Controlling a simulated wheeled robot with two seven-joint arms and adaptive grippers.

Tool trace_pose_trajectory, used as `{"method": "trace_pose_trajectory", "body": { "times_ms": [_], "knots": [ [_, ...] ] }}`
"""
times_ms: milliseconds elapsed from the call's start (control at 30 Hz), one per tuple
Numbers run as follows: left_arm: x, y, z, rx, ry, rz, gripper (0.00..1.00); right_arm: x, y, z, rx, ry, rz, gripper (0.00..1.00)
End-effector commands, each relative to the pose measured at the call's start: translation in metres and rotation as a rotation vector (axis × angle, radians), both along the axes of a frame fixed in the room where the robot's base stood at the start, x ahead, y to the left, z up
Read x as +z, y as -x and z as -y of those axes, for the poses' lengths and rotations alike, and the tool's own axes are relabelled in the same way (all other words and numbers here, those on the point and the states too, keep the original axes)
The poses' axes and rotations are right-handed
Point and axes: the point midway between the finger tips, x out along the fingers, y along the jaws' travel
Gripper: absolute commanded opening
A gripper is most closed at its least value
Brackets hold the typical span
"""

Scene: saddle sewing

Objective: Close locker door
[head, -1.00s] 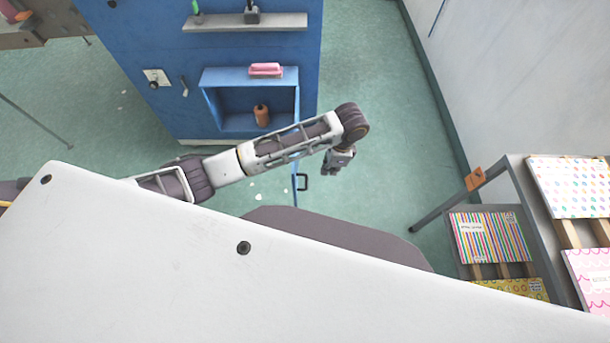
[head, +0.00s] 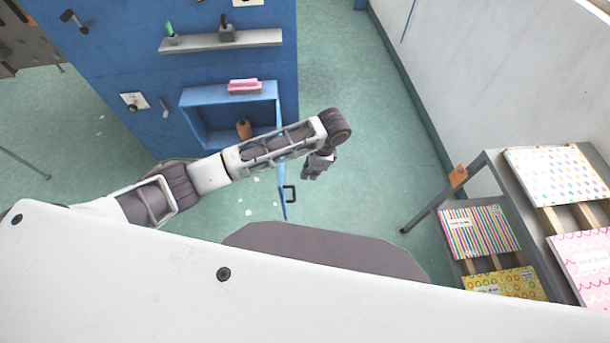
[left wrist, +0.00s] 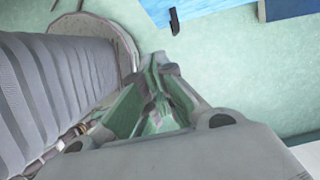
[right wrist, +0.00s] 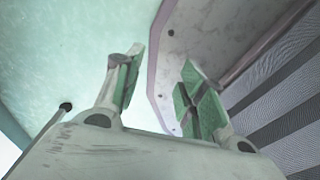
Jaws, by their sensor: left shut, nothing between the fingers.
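The small blue locker (head: 186,103) is fixed to the blue wall panel. Its door (head: 282,182) stands open, seen almost edge-on and pointing toward me, with a black handle (head: 291,194) on its right face. My left gripper (head: 318,166) is shut and empty, to the right of the door and apart from it in the picture. In the left wrist view, its closed fingers (left wrist: 160,92) show below the dark handle (left wrist: 174,20) and the light blue door (left wrist: 195,8). My right gripper (right wrist: 160,75) is open and empty in the right wrist view; the head view does not show it.
A brown bottle (head: 243,129) stands inside the locker and a pink item (head: 244,87) lies on top. A grey shelf (head: 220,42) is above. A rack (head: 487,165) with patterned boards stands at right. The green floor (head: 370,170) between panel and rack is clear.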

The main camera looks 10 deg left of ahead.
Motion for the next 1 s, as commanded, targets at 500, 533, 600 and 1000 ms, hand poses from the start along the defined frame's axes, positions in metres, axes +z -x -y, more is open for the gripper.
{"method": "trace_pose_trajectory", "body": {
  "times_ms": [500, 533, 600, 1000],
  "knots": [
    [-0.061, 0.005, -0.015, -0.001, -0.002, -0.002, 0.00, 0.000, 0.000, 0.009, 0.003, 0.010, 0.000, 0.40],
    [-0.064, 0.005, -0.016, -0.001, -0.002, -0.002, 0.00, 0.000, 0.000, 0.010, 0.004, 0.011, 0.000, 0.40],
    [-0.072, 0.005, -0.018, 0.000, -0.002, -0.001, 0.00, -0.001, 0.000, 0.013, 0.005, 0.014, 0.001, 0.40],
    [-0.087, 0.012, -0.042, 0.000, -0.002, -0.001, 0.00, 0.005, 0.000, 0.010, 0.003, 0.011, 0.000, 0.40]
  ]
}}
